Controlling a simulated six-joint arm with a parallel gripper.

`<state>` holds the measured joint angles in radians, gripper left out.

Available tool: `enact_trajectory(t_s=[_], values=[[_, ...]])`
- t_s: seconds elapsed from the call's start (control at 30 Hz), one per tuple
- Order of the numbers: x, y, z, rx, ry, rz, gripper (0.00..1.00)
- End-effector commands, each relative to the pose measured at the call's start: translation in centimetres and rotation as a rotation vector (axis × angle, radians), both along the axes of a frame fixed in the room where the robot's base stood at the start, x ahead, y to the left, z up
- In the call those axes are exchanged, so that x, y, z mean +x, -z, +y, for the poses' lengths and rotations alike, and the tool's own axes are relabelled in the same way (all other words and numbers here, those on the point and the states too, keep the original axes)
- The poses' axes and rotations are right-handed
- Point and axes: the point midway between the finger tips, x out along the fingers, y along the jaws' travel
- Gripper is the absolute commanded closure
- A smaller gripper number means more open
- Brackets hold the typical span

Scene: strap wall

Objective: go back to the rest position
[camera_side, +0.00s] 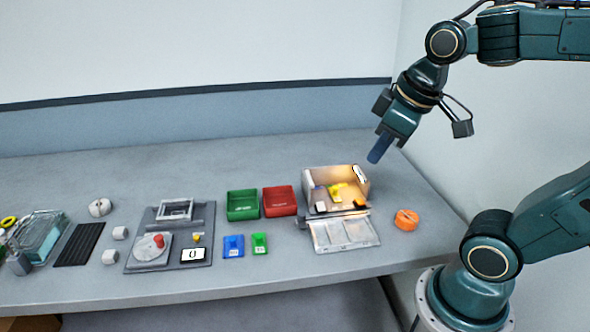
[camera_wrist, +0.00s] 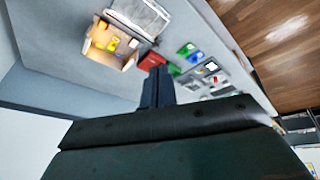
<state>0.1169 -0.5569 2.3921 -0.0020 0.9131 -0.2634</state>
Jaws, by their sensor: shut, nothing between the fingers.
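My gripper (camera_side: 379,149) is shut and empty. It hangs in the air above the back right of the table, over and behind the right side of an open beige box (camera_side: 358,187). In the wrist view my gripper (camera_wrist: 158,72) shows as two dark fingers pressed together, with the box (camera_wrist: 127,64) beyond them to the upper left. Yellow pieces (camera_side: 337,190) and some small pale items lie inside the box. The fingers appear clear of everything.
An orange ring (camera_side: 406,220) lies right of the box. Left of it are a red bin (camera_side: 280,201), a green bin (camera_side: 242,205), a grey fixture plate (camera_side: 140,262) with a red knob, and a clear container (camera_side: 40,236). The table's back strip is free.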

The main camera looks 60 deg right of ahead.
Motion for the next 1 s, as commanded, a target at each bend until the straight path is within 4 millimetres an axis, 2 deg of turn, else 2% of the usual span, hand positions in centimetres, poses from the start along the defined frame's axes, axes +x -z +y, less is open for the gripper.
enact_trajectory(t_s=[0.2,0.5,0.57,0.77,0.8,1.0], values=[[-2.6,0.1,1.9,0.069,0.082,-0.077,1.00],[-3.7,0.4,2.5,0.108,0.125,-0.104,1.00],[-3.7,0.4,2.5,0.108,0.125,-0.104,0.90],[-3.2,0.2,2.3,0.094,0.114,-0.090,0.51],[-3.0,0.2,2.2,0.088,0.107,-0.083,0.47],[-1.2,-0.1,1.0,0.040,0.054,-0.022,0.47]])
